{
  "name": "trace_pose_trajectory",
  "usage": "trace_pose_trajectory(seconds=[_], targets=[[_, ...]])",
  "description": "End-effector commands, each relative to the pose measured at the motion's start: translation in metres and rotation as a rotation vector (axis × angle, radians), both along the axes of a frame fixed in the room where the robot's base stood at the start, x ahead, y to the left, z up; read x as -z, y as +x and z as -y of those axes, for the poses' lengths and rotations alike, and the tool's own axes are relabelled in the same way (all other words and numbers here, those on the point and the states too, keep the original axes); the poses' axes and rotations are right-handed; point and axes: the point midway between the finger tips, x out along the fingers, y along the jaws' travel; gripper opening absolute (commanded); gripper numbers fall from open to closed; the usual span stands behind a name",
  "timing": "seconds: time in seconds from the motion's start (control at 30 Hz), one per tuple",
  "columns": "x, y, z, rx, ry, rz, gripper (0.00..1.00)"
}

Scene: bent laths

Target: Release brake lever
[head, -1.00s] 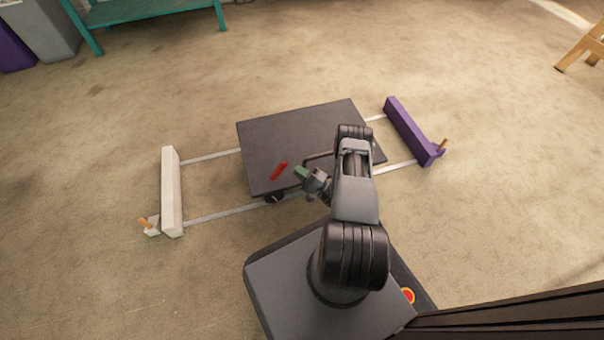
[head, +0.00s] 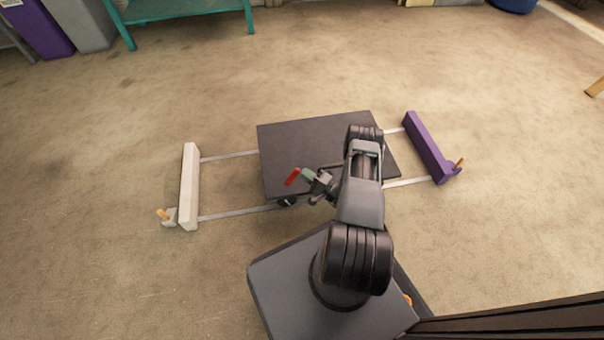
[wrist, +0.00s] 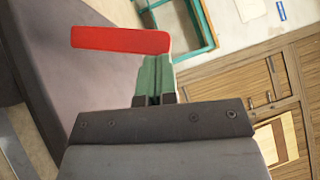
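The red brake lever (head: 292,176) stands at the near left part of a dark flat cart (head: 320,145), which sits across two pale rails. My gripper (head: 306,174) has green fingers and is right beside the lever's right side in the head view. In the wrist view the red lever (wrist: 120,40) lies across the picture, its right end at the tips of my green fingers (wrist: 154,76). The fingers look closed together, with nothing clearly between them. I cannot tell whether they touch the lever. My arm hides the cart's right part.
A white end stop (head: 190,185) stands at the rails' left end and a purple end stop (head: 427,147) at the right, each with a small orange piece nearby. A teal bench (head: 180,12) is at the back left. The floor around is clear.

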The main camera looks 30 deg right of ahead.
Motion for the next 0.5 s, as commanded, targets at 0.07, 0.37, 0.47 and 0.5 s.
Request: trace_pose_trajectory(seconds=[0.07, 0.37, 0.47, 0.5], targets=[[-0.0014, -0.0015, 0.005, 0.011, -0.021, -0.006, 0.0], [0.0003, -0.0017, 0.0054, 0.011, -0.022, -0.007, 0.0], [-0.0031, -0.0015, 0.005, 0.01, -0.022, -0.006, 0.0], [-0.0063, -0.0014, 0.0051, 0.01, -0.022, -0.006, 0.0]])
